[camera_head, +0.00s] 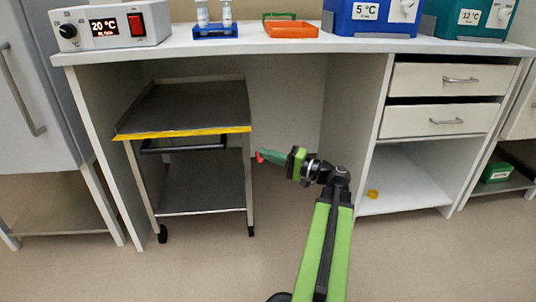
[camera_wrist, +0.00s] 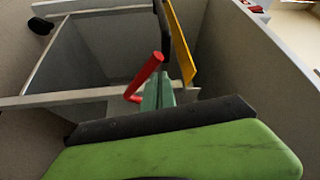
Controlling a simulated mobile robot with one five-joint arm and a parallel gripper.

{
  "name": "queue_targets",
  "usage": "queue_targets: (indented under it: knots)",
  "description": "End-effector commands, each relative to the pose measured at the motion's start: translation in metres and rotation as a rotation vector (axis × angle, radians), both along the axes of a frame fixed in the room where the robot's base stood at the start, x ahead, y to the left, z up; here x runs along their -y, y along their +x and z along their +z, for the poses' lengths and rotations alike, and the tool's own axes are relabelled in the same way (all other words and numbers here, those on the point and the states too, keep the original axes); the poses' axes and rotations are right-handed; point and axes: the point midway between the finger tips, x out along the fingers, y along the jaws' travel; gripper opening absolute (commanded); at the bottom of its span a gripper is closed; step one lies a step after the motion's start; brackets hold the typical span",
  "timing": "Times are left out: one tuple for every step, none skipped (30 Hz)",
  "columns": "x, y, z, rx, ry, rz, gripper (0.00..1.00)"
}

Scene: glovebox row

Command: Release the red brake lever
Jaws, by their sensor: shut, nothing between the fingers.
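The red brake lever (camera_wrist: 147,76) is a short bent rod in the wrist view. Its lower end meets the trolley's pale post (camera_wrist: 60,98). In the head view only a small red bit of it (camera_head: 259,156) shows, just right of the trolley's front right post (camera_head: 248,185). My gripper (camera_head: 268,156) points left at the lever with its green fingers shut and nothing between them. In the wrist view the fingers (camera_wrist: 158,92) lie right beside the lever, partly behind it in the picture. I cannot tell whether they touch it.
The trolley (camera_head: 184,133), with a yellow front edge and a black handle bar (camera_head: 183,147), stands under the bench (camera_head: 300,46). The bench's side panel (camera_head: 357,110) is to the right. An orange tray (camera_head: 291,30) is on top. The floor in front is clear.

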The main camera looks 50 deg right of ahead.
Motion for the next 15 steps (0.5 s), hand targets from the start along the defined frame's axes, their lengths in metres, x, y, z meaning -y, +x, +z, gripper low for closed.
queue_targets:
  knots:
    - [-0.0014, 0.0003, -0.0041, 0.0, 0.0, 0.002, 0.0]
    - [-0.0017, 0.0006, -0.0049, 0.0, 0.0, 0.002, 0.0]
    - [-0.0021, 0.0009, -0.0057, 0.0, 0.0, 0.002, 0.0]
    - [-0.0023, 0.0011, -0.0062, 0.0, 0.0, 0.002, 0.0]
    - [-0.0024, 0.0013, -0.0066, 0.0, 0.0, 0.002, 0.0]
    - [-0.0026, 0.0015, -0.0069, 0.0, 0.0, 0.002, 0.0]
    - [-0.0026, 0.0016, -0.0071, 0.0, 0.0, 0.002, 0.0]
    - [-0.0027, 0.0017, -0.0072, 0.0, 0.0, 0.002, 0.0]
    - [-0.0028, 0.0018, -0.0072, 0.0, 0.0, 0.002, 0.0]
    - [-0.0028, 0.0018, -0.0071, -0.001, -0.001, 0.002, 0.0]
    - [-0.0027, 0.0019, -0.0071, -0.001, -0.001, 0.002, 0.0]
    - [-0.0027, 0.0019, -0.007, -0.001, -0.001, 0.002, 0.0]
    - [-0.0027, 0.0019, -0.0069, -0.001, -0.001, 0.002, 0.0]
    - [-0.0027, 0.0019, -0.0069, -0.001, -0.001, 0.002, 0.0]
    - [-0.0027, 0.0019, -0.0069, 0.0, 0.0, 0.002, 0.0]
